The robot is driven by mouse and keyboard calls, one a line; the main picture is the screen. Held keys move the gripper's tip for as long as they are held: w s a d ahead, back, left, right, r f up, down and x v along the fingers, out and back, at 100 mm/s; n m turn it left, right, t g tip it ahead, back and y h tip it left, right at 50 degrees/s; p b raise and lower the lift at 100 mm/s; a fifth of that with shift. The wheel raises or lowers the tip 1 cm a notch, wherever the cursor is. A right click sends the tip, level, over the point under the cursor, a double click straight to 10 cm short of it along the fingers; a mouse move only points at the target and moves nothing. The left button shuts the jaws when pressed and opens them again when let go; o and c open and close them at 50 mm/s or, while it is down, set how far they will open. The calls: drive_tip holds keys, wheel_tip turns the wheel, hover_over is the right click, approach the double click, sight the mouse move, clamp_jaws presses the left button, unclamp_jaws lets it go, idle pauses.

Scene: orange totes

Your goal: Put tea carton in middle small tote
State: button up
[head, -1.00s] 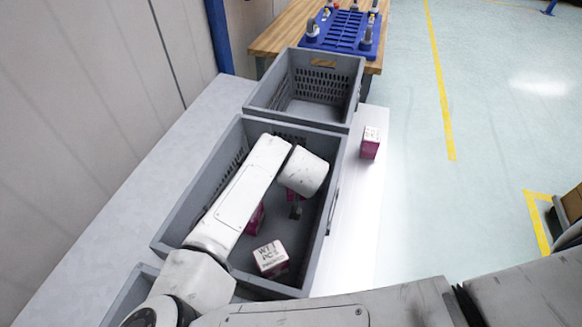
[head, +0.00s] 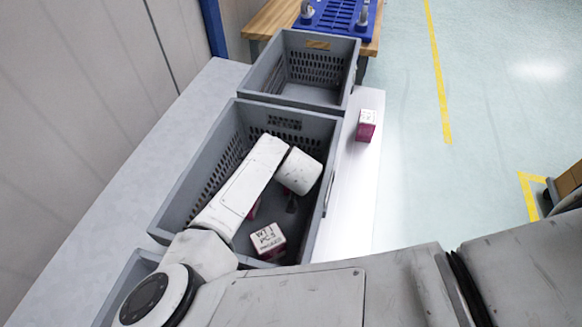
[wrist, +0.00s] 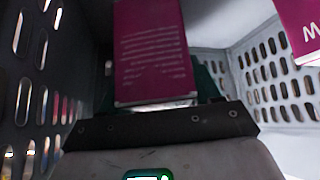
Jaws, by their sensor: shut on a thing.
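My gripper (head: 291,203) is down inside the middle grey tote (head: 160,215), mostly hidden by my own wrist in the head view. In the wrist view it is shut on a magenta carton (wrist: 153,50) with lines of pale print. The fingertips are hidden there by the carton. A magenta carton with a white lettered top (head: 268,240) sits in the tote's near end. Another magenta carton (head: 253,210) is mostly hidden behind my arm. A further carton (head: 366,125) stands outside, on the table to the right.
An empty grey tote (head: 300,95) stands beyond the middle one, and part of another (head: 130,275) shows at the near left. Slotted walls (wrist: 280,75) rise close around my gripper. A second magenta carton (wrist: 300,28) is at upper right in the wrist view.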

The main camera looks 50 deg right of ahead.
drive_tip(key=shift+f, duration=0.45)
drive_tip(key=o, duration=1.4)
